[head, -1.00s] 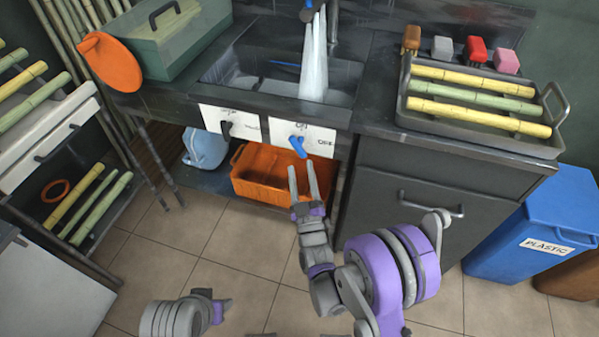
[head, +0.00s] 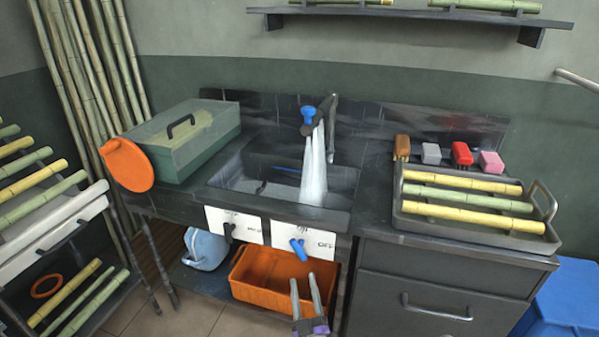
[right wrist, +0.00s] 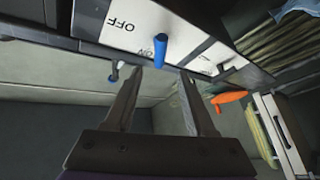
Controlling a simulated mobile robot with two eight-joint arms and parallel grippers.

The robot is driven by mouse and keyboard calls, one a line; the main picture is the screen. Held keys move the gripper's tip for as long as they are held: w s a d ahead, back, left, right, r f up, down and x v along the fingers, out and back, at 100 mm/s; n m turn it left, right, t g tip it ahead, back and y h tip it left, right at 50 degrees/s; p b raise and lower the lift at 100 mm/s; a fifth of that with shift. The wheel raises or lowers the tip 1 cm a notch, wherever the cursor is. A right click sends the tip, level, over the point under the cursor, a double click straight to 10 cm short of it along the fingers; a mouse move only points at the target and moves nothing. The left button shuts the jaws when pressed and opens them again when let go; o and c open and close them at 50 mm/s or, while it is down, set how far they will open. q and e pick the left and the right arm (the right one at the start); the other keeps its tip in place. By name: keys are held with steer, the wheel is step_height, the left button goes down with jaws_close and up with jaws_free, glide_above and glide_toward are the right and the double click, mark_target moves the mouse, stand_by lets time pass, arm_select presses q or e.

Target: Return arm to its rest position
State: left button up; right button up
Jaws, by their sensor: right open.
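My right gripper (head: 306,292) is open and empty at the bottom of the head view, in front of the orange crate (head: 262,283) under the sink. In the right wrist view its two fingers (right wrist: 160,88) are spread with nothing between them. The blue lever (head: 298,249) on the white ON/OFF panel (head: 318,240) is just above the fingertips in the head view and apart from them. It also shows in the right wrist view (right wrist: 160,50). My left gripper is not in view.
Water runs from the faucet (head: 331,125) into the sink (head: 240,180). A tray (head: 400,212) of cane pieces stands on the right counter, with several brushes and sponges behind it. A green box (head: 185,145) stands at left. A blue bin (head: 565,305) is at lower right.

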steer(key=s+d+r+m+g+h, duration=0.1)
steer(key=s+d+r+m+g, duration=0.15)
steer(key=s+d+g, duration=0.45)
steer(key=s+d+f+m+g+h, duration=0.1)
steer(key=s+d+f+m+g, duration=0.2)
steer(key=s, duration=0.5)
steer(key=s+d+f+m+g+h, duration=0.1)
steer(key=s+d+g, duration=0.25)
steer(key=s, duration=0.55)
steer(key=s+d+f+m+g+h, duration=0.1)
steer(key=s+d+f+m+g, duration=0.2)
steer(key=s, duration=0.5)
arm_select(q)
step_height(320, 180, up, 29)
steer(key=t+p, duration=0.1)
steer(key=p, duration=2.5)
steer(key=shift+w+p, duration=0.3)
arm_select(e)
step_height(320, 180, up, 30)
steer(key=n, duration=0.1)
steer(key=shift+a, duration=0.2)
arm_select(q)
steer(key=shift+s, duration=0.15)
arm_select(e)
steer(key=shift+g, duration=0.25)
